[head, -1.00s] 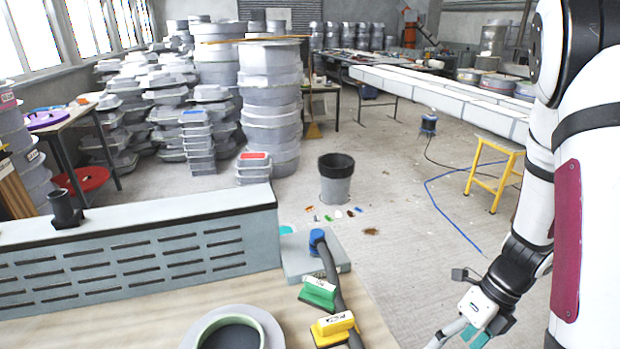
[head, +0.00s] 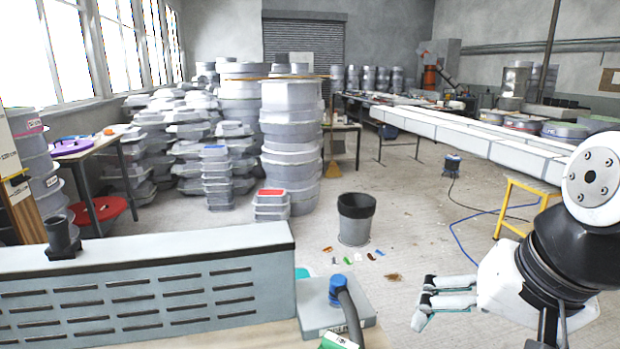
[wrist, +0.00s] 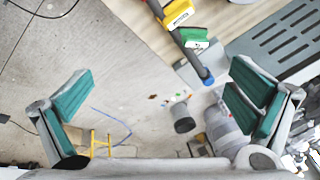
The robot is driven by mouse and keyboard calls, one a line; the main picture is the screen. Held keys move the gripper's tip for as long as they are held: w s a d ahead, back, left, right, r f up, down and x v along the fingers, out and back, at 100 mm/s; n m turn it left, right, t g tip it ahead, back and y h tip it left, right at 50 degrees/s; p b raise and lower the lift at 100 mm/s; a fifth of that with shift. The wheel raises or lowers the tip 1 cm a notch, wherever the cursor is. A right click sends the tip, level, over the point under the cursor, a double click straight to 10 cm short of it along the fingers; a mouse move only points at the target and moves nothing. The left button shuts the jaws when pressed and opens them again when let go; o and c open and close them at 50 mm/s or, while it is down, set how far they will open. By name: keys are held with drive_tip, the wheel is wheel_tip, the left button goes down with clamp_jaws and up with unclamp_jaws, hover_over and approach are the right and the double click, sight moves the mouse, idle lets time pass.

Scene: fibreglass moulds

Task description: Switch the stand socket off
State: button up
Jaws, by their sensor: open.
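No switch or socket face can be made out clearly in either view. A small blue and grey unit (head: 452,165) with a dark cable stands on the floor beyond the bin; it is too small to tell whether it is the stand socket. My gripper (head: 428,304) is at the lower right of the head view, pointing left, above the floor and right of the grey bench. In the wrist view my gripper (wrist: 165,98) has its green-padded fingers wide apart with nothing between them.
A grey bin (head: 355,218) stands on the floor with small scraps in front. A yellow stool (head: 518,205) is behind my arm. The slotted grey bench unit (head: 150,285) fills the lower left. A blue-ended hose (head: 340,290) lies on a grey block. Stacked moulds (head: 290,140) stand behind.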

drive_tip(key=n, duration=0.1)
drive_tip(key=s+r+n+t, duration=0.1)
drive_tip(key=n, duration=0.1)
drive_tip(key=r+n+h+b, duration=0.1)
drive_tip(key=n, duration=0.1)
drive_tip(key=shift+s+a+r+t, duration=0.1)
drive_tip(key=shift+s+a+t, duration=0.05)
drive_tip(key=shift+s+t, duration=0.2)
